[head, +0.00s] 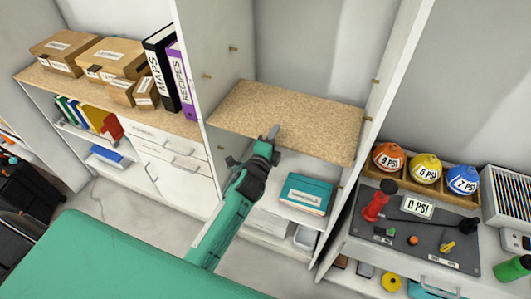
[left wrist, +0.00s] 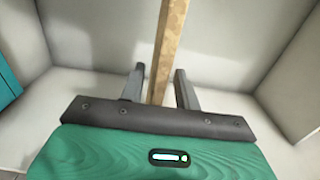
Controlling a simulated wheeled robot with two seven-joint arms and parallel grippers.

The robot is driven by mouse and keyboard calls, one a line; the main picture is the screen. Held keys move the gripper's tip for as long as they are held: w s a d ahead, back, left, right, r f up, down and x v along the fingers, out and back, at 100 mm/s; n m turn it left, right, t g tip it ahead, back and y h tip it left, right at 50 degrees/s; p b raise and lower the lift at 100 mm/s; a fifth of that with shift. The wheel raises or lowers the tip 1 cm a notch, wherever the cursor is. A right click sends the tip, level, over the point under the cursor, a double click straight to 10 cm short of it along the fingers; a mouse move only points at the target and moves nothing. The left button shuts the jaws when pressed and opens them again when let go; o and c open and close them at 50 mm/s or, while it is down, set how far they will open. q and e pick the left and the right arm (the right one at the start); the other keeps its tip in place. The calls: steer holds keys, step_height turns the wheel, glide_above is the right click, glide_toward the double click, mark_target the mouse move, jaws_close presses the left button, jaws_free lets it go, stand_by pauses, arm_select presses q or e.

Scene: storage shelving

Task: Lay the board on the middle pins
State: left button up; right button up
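The speckled tan board (head: 290,115) lies roughly level inside the tall white cabinet, spanning between its side walls. My left gripper (head: 273,133) is at the middle of the board's front edge. In the left wrist view, the board's edge (left wrist: 168,45) stands between the two fingers (left wrist: 160,88), with narrow gaps beside it. My right gripper is not in view.
A teal box (head: 306,194) sits on the shelf below the board. Cartons (head: 115,58) and binders (head: 160,70) stand on the left cabinet. A bench at right holds coloured balls (head: 426,168) and a grey panel (head: 415,228). The space above the board is clear.

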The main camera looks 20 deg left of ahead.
arm_select(q)
steer(key=s+b, duration=0.2)
steer(key=s, duration=0.7)
steer(key=shift+s+a, duration=0.15)
steer(key=s+f+n+g, duration=0.3)
steer(key=f+n+g, duration=0.15)
steer(key=f, duration=1.85)
steer(key=s+a+f+n+g, duration=0.1)
steer(key=s+f+n+g, duration=0.15)
steer(key=s+f, duration=0.55)
steer(key=s+a+f+n+g, duration=0.1)
steer(key=s+f+g, duration=0.25)
steer(key=f, duration=0.85)
steer(key=s+a+f+n+g, duration=0.1)
steer(key=s+f, duration=0.4)
steer(key=s, duration=0.5)
steer(key=s+a+f+n+g, duration=0.2)
steer(key=s+f, duration=0.4)
steer(key=s, duration=0.5)
steer(key=s+a+f+n+g, duration=0.1)
steer(key=s+f+n+g, duration=0.2)
steer(key=s, duration=0.8)
step_height(320, 180, down, 3)
steer(key=shift+a+r+n+y, duration=0.1)
steer(key=shift+a+n+y, duration=0.25)
steer(key=shift+n, duration=0.65)
